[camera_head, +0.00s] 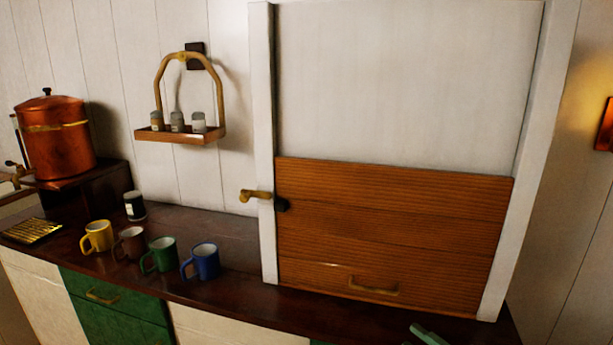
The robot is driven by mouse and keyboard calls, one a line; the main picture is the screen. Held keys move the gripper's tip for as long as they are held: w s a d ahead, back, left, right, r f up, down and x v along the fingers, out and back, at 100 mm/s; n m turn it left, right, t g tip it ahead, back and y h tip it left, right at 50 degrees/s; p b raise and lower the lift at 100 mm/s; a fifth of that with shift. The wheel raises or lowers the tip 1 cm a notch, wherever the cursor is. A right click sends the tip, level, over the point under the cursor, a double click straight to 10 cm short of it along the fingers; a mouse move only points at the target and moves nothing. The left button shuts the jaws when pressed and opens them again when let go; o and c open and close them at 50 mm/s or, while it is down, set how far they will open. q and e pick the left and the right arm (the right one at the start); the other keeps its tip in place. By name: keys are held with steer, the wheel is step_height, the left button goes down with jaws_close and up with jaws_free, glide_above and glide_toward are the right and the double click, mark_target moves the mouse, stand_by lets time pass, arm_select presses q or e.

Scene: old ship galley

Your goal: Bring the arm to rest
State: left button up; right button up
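Only a small pale green part of my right gripper (428,334) shows, at the bottom edge right of centre. It is in front of the counter's front edge, below the wooden shutter (390,235). Its fingers cannot be made out, so I cannot tell whether it is open or shut, or whether it holds anything. My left gripper is out of view.
Yellow, brown, green and blue mugs (206,261) stand in a row on the dark counter (225,230). A copper urn (58,145) stands at left. A rack (180,135) with 3 shakers hangs on the wall. A brass handle (256,196) sticks out beside the shutter.

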steer(key=s+d+f+m+g+h, duration=0.35)
steer(key=s+f+m+h, duration=0.85)
steer(key=m, duration=0.6)
steer(key=s+a+f+m+g, duration=0.1)
steer(key=s+a+f+g, duration=0.2)
steer(key=s, duration=0.6)
steer(key=s+a+f+m+g, duration=0.1)
steer(key=s+a+g, duration=0.3)
steer(key=s, duration=0.5)
step_height(320, 180, down, 25)
steer(key=d+g, duration=0.1)
steer(key=g, duration=0.1)
steer(key=s+d+f+g, duration=0.1)
steer(key=s+d+f, duration=0.2)
steer(key=s+f, duration=1.4)
steer(key=shift+s+d+y, duration=0.2)
steer(key=shift+s+y, duration=0.1)
steer(key=shift+s, duration=0.1)
